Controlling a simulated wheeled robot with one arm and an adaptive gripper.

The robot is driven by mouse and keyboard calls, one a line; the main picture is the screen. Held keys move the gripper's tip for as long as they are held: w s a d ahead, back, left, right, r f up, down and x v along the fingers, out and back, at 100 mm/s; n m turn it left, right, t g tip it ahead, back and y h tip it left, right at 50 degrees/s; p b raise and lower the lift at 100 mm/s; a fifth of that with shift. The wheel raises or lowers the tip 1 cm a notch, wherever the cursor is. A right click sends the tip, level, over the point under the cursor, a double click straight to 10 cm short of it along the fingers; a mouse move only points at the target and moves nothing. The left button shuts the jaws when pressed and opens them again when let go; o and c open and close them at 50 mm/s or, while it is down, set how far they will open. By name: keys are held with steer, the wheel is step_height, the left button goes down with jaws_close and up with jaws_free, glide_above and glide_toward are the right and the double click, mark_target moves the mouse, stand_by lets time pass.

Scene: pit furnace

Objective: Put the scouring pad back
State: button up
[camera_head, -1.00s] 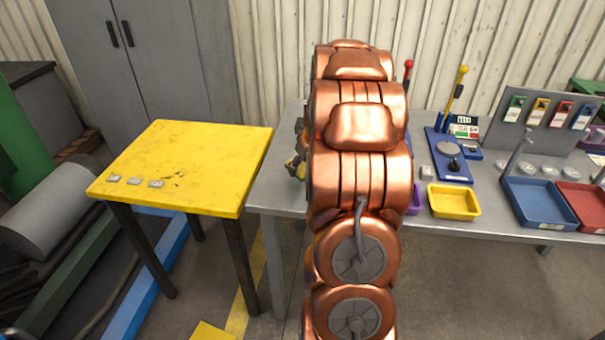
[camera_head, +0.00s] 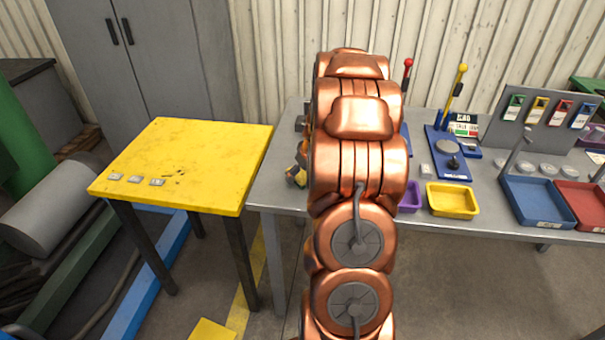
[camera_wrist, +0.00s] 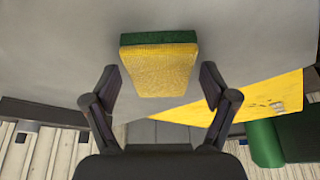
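The scouring pad (camera_wrist: 159,70), a yellow block with a green layer, shows large in the wrist view above the grey bench top. In the head view, a bit of yellow, seemingly the pad (camera_head: 296,176), shows at the left of my copper arm, over the bench's left end. The arm hides most of the gripper there.
The grey bench (camera_head: 275,190) holds a yellow tray (camera_head: 453,201), a purple tray (camera_head: 410,197), a blue tray (camera_head: 540,203), a red tray (camera_head: 583,205) and a blue-based device (camera_head: 447,155). A yellow table (camera_head: 195,160) with small grey plates stands left. Its middle is clear.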

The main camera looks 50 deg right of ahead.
steer(key=shift+r, duration=0.15)
steer(key=d+b+v, duration=0.1)
steer(key=b+v, duration=0.2)
steer(key=v, duration=0.9)
steer(key=s+a+r+n+g+y, duration=0.1)
steer(key=s+a, duration=0.1)
steer(key=a, duration=1)
steer(key=s+a+g+y, duration=0.1)
steer(key=s+a+g, duration=0.15)
steer(key=a, duration=0.95)
steer(key=s+a+g, duration=0.1)
steer(key=s+a, duration=0.5)
steer(key=s, duration=0.4)
steer(key=s+a+f+n+g+h, duration=0.1)
steer(key=s+a+g, duration=0.1)
steer(key=s+a, duration=0.5)
steer(key=s, duration=0.3)
steer(key=shift+s+a+f, duration=0.15)
steer(key=shift+a+f, duration=0.1)
steer(key=shift+r, duration=0.1)
